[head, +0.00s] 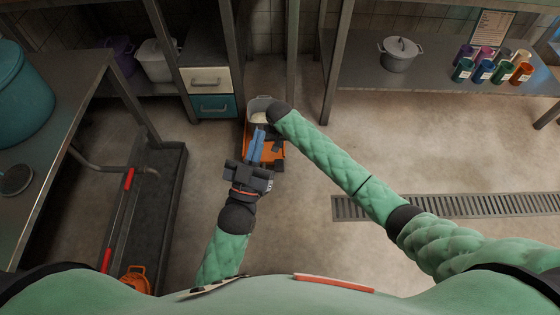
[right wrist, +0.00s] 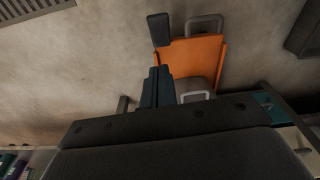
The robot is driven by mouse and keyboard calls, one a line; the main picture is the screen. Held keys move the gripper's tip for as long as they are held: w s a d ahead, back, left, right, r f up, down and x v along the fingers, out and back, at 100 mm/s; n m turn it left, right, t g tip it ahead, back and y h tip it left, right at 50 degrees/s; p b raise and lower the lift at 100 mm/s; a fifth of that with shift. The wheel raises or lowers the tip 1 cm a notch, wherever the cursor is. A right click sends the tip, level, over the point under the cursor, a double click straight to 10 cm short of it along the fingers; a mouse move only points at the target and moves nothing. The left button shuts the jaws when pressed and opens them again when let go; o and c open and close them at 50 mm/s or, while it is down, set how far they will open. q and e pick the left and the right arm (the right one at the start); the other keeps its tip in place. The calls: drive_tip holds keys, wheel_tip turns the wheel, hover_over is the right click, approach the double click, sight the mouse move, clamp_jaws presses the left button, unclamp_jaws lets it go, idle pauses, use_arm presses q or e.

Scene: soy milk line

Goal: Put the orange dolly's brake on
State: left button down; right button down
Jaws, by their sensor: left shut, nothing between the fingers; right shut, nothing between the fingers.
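The orange dolly (head: 278,153) is on the floor in front of the drawers, partly covered by my arms in the head view. A pale grey container (head: 262,104) stands at its far end. My left gripper (head: 259,132) is shut and empty, its blue fingers above the dolly. In the right wrist view the dolly's orange deck (right wrist: 195,62) shows with a dark pedal-like block (right wrist: 159,28) at one corner; I cannot tell whether it is raised or pressed. My right gripper (right wrist: 158,70) is shut and empty beside the deck edge, apart from the block. The head view mostly hides it.
A drawer unit (head: 211,92) stands behind the dolly. A dark trough (head: 155,210) is at the left, and a bench with a teal pot (head: 20,95) beyond it. A floor drain (head: 440,207) lies at the right. The floor right of the dolly is clear.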

use_arm(q)
drive_tip(key=shift+s+a+r+t, duration=0.1)
drive_tip(key=shift+s+r+t, duration=0.1)
drive_tip(key=shift+r+t, duration=0.25)
use_arm(e)
drive_tip(key=shift+m, duration=0.5)
